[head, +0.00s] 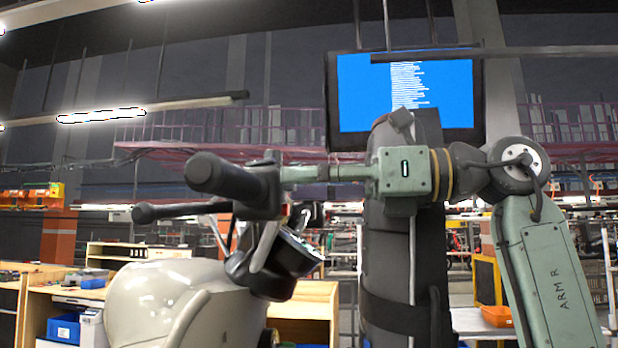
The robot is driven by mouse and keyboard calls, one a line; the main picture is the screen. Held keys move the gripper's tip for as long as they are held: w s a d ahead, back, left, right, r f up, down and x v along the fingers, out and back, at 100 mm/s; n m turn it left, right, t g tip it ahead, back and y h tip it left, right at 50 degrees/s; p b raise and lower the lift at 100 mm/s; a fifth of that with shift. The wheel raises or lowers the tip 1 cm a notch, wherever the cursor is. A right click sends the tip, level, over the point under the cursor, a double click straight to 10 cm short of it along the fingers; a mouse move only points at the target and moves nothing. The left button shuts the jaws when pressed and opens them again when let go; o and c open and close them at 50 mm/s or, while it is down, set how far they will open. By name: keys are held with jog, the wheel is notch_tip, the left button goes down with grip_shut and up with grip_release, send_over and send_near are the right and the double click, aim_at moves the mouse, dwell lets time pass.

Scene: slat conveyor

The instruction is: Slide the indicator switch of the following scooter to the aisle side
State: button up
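A dark switch housing (264,190) sits at the inner end of the grip. My green arm reaches in from the right, and my gripper (284,173) is at the housing, touching it or just in front of it. The fingertips are small and dark against the housing, so their opening cannot be made out. The indicator switch itself and its position cannot be made out.
A blue screen (432,95) hangs behind my arm. Wooden benches (300,308) stand behind the scooter, with a blue bin (64,327) at lower left. An orange tray (497,315) lies at lower right. The space above the handlebar looks clear.

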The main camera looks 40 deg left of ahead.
grip_shut()
dwell(0.7)
